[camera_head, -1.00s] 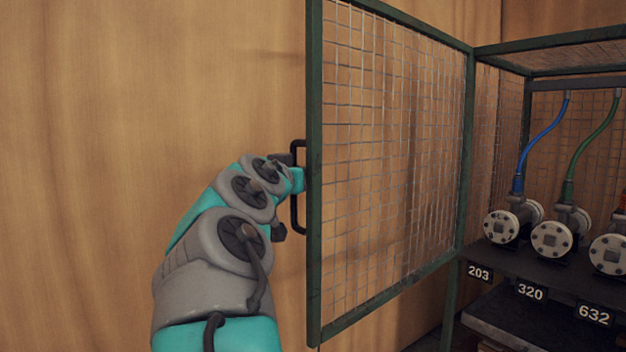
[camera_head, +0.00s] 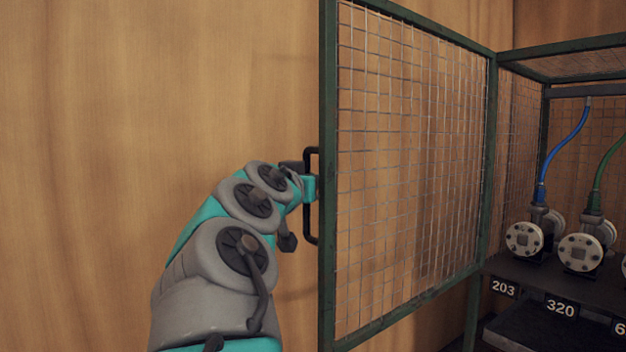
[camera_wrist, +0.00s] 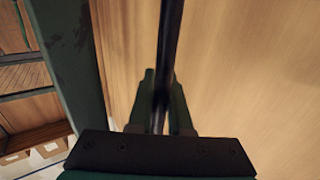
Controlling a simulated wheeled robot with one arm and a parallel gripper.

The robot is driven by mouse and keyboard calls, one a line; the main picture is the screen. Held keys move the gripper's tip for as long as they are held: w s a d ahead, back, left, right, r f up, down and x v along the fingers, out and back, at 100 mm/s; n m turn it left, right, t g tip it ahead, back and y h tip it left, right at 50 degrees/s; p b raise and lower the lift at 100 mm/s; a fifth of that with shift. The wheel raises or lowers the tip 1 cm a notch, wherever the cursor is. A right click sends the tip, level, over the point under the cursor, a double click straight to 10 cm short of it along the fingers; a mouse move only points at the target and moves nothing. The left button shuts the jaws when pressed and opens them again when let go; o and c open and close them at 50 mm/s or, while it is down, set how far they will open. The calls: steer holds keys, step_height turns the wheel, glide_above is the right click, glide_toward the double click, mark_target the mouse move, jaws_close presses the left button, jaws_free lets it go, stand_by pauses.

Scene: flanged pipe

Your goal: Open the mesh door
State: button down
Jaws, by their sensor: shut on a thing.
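The mesh door (camera_head: 410,150) has a green frame and a wire grid. It stands swung out from the cage, hinged on its right side by the shelf. Its black handle (camera_head: 313,236) is on the free left edge. My gripper (camera_wrist: 160,112) is shut on the handle, whose black bar (camera_wrist: 170,45) runs between the two fingers in the wrist view. In the head view my arm reaches up from the bottom to the handle, and the fingertips are mostly hidden there. The green door frame (camera_wrist: 70,70) also shows at the left of the wrist view.
The cage's dark shelf (camera_head: 530,283) holds flanged pipes (camera_head: 524,239) with blue and green hoses, above number labels 203 and 320 (camera_head: 561,306). A wooden wall (camera_head: 120,90) stands behind the door and arm. The space left of the door is clear.

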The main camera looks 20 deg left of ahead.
steer(key=c, duration=0.8)
jaws_free()
steer(key=shift+w+d+f, duration=0.1)
steer(key=shift+w+d, duration=0.1)
steer(key=shift+d, duration=0.05)
steer(key=shift+c, duration=0.2)
steer(key=shift+s+a, duration=0.1)
steer(key=shift+a, duration=0.05)
